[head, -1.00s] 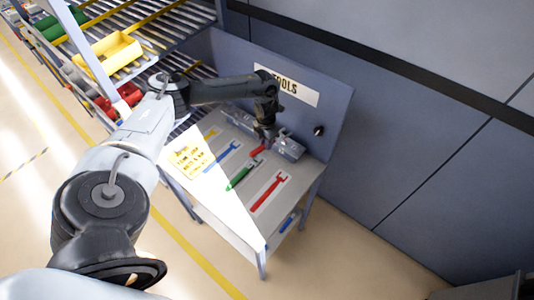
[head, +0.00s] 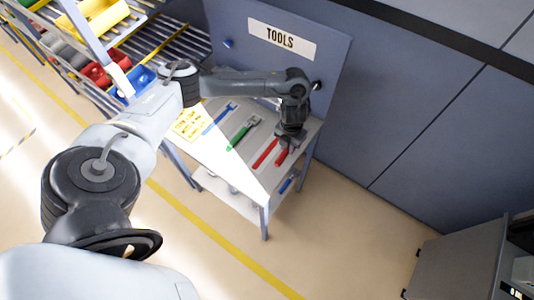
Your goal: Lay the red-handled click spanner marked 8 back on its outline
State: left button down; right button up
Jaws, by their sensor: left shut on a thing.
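My left gripper (head: 288,140) is over the right end of the tool bench (head: 205,160), pointing down. It is shut on the red-handled spanner (head: 282,157), whose red handle shows below the fingers. The gripper hides the spanner's head, and the mark 8 is too small to read. A red spanner-shaped outline (head: 263,154) lies on the bench top just left of the held spanner. The two are roughly side by side; I cannot tell whether the spanner touches the bench. My right gripper is not in view.
A green spanner shape (head: 242,133) and a blue one (head: 219,119) lie further left on the bench, beside a yellow notice (head: 188,125). A back panel with a TOOLS sign (head: 281,39) stands behind. A rack with coloured bins (head: 100,70) is at the left.

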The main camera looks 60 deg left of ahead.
aim_at(267, 153)
pick_arm(q)
jog(key=shift+d+f+b, duration=0.35)
jog(key=shift+d+f, duration=0.25)
jog(key=shift+f, duration=0.05)
jog(key=a+f+b, duration=0.1)
jog(key=a, duration=0.1)
jog(key=s+a+f, duration=0.1)
jog(key=a+f, duration=0.1)
jog(key=s+a+f+b, duration=0.1)
jog(key=shift+s+a+f+b, duration=0.15)
jog(key=shift+a+b, duration=0.2)
jog(key=shift+a, duration=0.05)
jog(key=a, duration=0.1)
jog(key=a+f, duration=0.1)
jog(key=s+a, duration=0.1)
jog(key=shift+s+a+f, duration=0.1)
jog(key=shift+a+f, duration=0.2)
jog(key=shift+s+a+f, duration=0.1)
jog(key=shift+a+f, duration=0.15)
jog(key=shift+a, duration=0.15)
jog(key=shift+f, duration=2.05)
